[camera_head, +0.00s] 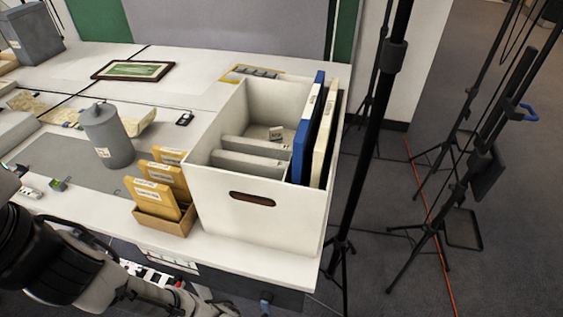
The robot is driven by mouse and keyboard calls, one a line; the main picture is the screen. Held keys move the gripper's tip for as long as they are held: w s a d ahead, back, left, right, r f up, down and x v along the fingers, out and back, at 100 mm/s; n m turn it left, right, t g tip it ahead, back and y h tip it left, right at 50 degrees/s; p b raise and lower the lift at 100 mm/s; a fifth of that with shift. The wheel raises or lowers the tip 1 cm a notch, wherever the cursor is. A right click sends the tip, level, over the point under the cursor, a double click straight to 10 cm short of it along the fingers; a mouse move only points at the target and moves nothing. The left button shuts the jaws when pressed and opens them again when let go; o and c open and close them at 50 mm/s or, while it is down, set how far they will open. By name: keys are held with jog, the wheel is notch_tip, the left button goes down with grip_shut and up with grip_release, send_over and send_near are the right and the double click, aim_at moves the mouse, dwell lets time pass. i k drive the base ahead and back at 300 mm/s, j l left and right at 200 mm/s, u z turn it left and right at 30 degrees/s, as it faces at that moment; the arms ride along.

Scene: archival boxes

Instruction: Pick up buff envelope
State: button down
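Three buff envelopes stand one behind another, leaning, in a small tan open box at the front of the white table. The front envelope (153,199) has a white label, with the middle envelope (166,177) and the rear envelope (168,154) behind it. The lower parts of the envelopes are hidden by the tan box (163,223). I cannot tell which one the task names. My arm crosses the lower left and runs out at the bottom edge, below the tan box. My gripper's fingers are not visible.
A large white box (250,215) with grey dividers, a blue folder (307,130) and a cream folder (325,135) stands directly right of the envelopes. A grey cylinder (107,138) stands to the left on a grey mat (65,160). Black stands rise at right.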

aim_at(154, 199)
jog(key=j+u, duration=0.2)
jog(key=u, duration=0.15)
jog(key=i+j+u, duration=0.1)
jog(key=u, duration=0.25)
